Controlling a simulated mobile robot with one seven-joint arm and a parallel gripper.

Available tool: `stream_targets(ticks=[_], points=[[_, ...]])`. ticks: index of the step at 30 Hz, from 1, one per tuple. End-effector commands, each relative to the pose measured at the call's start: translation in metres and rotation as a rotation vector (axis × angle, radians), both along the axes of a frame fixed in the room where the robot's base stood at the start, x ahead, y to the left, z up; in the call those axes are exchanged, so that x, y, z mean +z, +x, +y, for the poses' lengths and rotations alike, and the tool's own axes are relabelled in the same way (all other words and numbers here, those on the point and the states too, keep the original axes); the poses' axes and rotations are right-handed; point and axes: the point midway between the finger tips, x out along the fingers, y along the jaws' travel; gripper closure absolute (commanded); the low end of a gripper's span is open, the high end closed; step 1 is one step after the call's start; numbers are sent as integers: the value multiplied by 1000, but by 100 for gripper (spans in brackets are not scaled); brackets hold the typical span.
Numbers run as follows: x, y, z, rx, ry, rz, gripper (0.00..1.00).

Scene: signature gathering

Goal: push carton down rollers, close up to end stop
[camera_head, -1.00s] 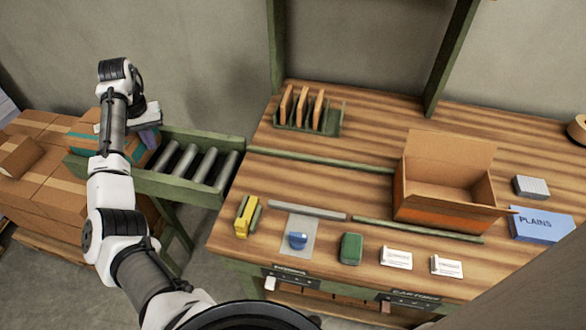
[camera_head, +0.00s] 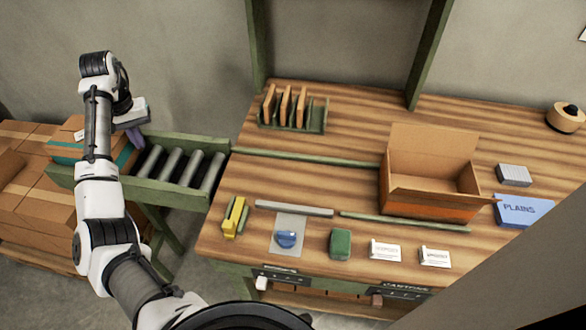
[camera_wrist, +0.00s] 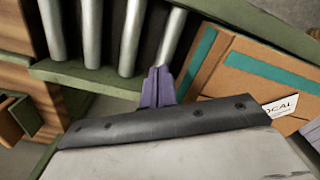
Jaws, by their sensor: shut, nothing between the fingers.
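The carton (camera_head: 64,149) is brown with a teal band and sits at the left end of the roller conveyor, partly hidden behind my arm. The wrist view shows its teal tape and white label at the right (camera_wrist: 240,75). My gripper (camera_head: 134,137) is low over the rollers (camera_head: 180,166), just right of the carton. Its purple fingers are together and empty in the wrist view (camera_wrist: 158,82), close beside the carton's edge; I cannot tell whether they touch it. The end stop is not clearly visible, and its gap to the carton cannot be judged.
Green side rails (camera_head: 165,194) border the rollers. Stacked cartons (camera_head: 38,200) stand left of the conveyor. The wooden bench (camera_head: 340,175) at the right holds an open box (camera_head: 432,190), a rack of brown boards (camera_head: 292,112) and small items. Several rollers right of my gripper are bare.

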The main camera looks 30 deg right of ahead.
Motion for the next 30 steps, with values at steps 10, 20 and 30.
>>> stream_targets(ticks=[10, 20, 30], points=[[37, 1, 1, 0, 3, -3, 100], [69, 0, 1, 0, 3, -1, 100], [91, 0, 0, 0, 0, 0, 100]])
